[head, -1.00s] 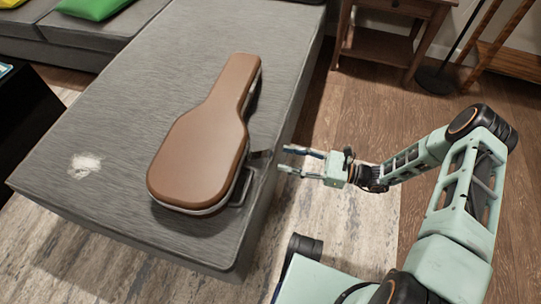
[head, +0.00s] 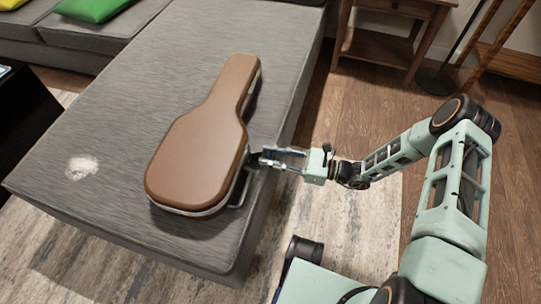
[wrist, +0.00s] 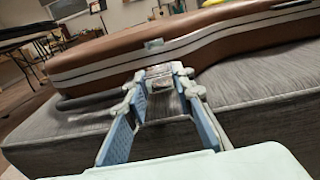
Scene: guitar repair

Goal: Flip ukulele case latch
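The brown ukulele case (head: 200,150) lies shut on the grey couch, its side facing my gripper. In the wrist view its side (wrist: 100,65) shows a pale trim line. A dark latch flap (wrist: 160,80) sticks out from that side. A small metal plate (wrist: 153,43) sits above it on the lid edge. My gripper (head: 262,157) is at the case's right side, level with the flap. In the wrist view my gripper (wrist: 158,84) is open, with a finger on each side of the flap. I cannot tell whether the fingers touch it.
The case's handle (head: 243,190) juts out nearer the front, close to my gripper. The grey couch (head: 110,130) has free room left of the case. A wooden side table (head: 385,40) stands at the back right, beyond open floor.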

